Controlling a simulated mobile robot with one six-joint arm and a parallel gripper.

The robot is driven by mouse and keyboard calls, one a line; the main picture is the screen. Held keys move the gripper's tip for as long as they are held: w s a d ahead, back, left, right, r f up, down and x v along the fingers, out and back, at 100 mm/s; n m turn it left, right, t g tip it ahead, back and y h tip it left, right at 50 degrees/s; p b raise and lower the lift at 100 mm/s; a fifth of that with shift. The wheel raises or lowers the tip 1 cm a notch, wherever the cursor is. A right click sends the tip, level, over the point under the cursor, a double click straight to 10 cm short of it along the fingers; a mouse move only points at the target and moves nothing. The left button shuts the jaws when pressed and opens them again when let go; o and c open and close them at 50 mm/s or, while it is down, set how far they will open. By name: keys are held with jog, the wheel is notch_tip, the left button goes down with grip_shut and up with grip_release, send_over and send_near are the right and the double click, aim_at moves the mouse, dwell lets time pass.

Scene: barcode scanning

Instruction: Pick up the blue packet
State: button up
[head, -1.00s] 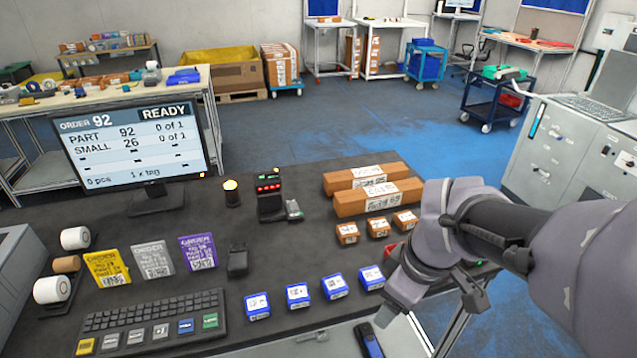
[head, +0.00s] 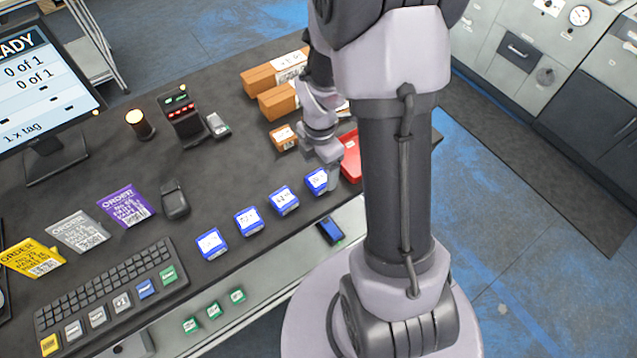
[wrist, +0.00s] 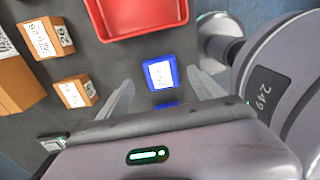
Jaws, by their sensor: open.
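Several blue packets with white labels stand in a row near the front edge of the dark table. In the head view they are the rightmost packet (head: 316,181), a second (head: 283,201), a third (head: 248,221) and the leftmost (head: 211,244). My gripper (head: 328,176) is at the rightmost packet, partly hidden by my arm. In the wrist view my open gripper (wrist: 160,78) has its two fingers either side of one blue packet (wrist: 160,73), with nothing held. I cannot tell its height above the packet. Another blue packet (wrist: 166,104) is mostly hidden by the gripper body.
A red tray (wrist: 142,33) lies close beyond the packet; it also shows in the head view (head: 350,158). Brown boxes (head: 277,100) stand behind. A keyboard (head: 108,290), order cards (head: 126,206) and a black scanner (head: 173,199) are to the left.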

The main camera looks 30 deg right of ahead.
aim_at(319, 179)
jog(key=f, duration=0.2)
jog(key=f+b, duration=0.1)
jog(key=shift+a+f, duration=0.2)
jog(key=shift+f, duration=0.2)
jog(key=shift+s+r, duration=0.1)
